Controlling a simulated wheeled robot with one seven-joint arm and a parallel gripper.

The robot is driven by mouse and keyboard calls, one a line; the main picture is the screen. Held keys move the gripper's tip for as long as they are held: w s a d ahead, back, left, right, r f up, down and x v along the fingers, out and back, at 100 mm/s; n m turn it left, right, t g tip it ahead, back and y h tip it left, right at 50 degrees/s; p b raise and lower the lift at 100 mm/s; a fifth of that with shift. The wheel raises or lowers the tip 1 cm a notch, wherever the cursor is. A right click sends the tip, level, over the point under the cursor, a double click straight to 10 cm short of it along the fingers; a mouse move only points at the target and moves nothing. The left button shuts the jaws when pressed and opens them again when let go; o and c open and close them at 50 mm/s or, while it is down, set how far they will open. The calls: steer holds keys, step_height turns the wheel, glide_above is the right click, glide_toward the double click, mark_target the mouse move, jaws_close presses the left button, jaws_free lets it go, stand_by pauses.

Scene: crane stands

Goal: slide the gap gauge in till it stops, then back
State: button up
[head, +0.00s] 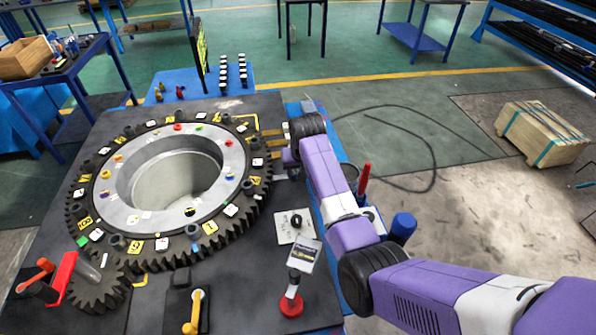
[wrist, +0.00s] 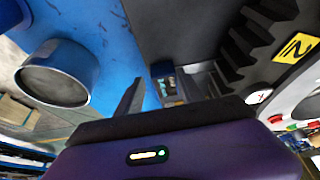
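The large toothed ring (head: 165,246) lies flat on a dark plate, with a pale metal hub inside it. My gripper (head: 290,158) is low at the ring's right side, near the plate's right edge; its fingers are mostly hidden by my arm. In the wrist view my gripper (wrist: 172,80) shows its two dark fingers apart. A small dark block with coloured marks (wrist: 167,88) appears between them, with blue surface between it and the left finger. I cannot tell whether this is the gap gauge. The ring's teeth (wrist: 245,45) are to the right of the fingers.
A metal-rimmed blue cylinder (wrist: 58,72) stands left of my gripper in the wrist view. A red-handled tool (head: 363,183) and a blue cylinder (head: 403,226) stand beside my arm. A red-based knob (head: 291,304) and a yellow lever (head: 194,312) stand at the front.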

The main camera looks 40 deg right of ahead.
steer(key=shift+r, duration=0.1)
steer(key=shift+a+r, duration=0.1)
steer(key=shift+r, duration=0.15)
steer(key=b+v, duration=0.1)
steer(key=v, duration=0.6)
steer(key=shift+s+a, duration=0.1)
steer(key=shift+s, duration=0.15)
stand_by(0.4)
